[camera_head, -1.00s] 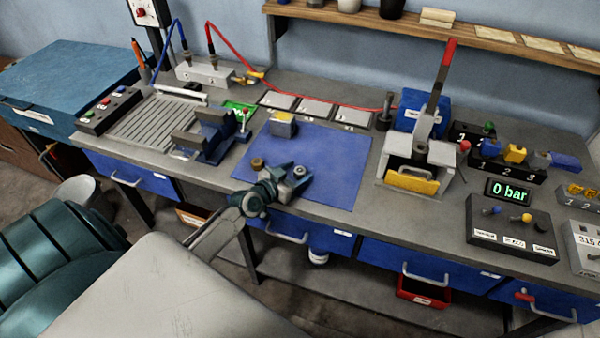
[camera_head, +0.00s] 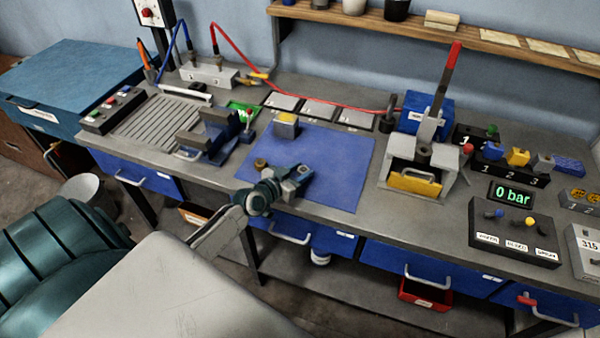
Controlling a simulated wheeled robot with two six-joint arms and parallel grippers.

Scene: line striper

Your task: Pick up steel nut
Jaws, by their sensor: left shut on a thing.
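My left gripper (camera_head: 299,176) reaches in from the lower left over the front part of the blue mat (camera_head: 340,165). It is shut on the small grey steel nut (camera_head: 302,170), which shows only as a small bit between the fingertips; the fingers hide most of it. Whether the nut touches the mat or is just above it, I cannot tell. A brownish, brass-coloured nut (camera_head: 260,164) sits at the mat's left edge, just left of the gripper and apart from it. My right gripper is not in view.
A grey block with a yellow top (camera_head: 286,125) stands at the back of the mat. A vise (camera_head: 210,138) is to the left. A lever press (camera_head: 420,165) with a red handle stands to the right. The mat's right half is clear.

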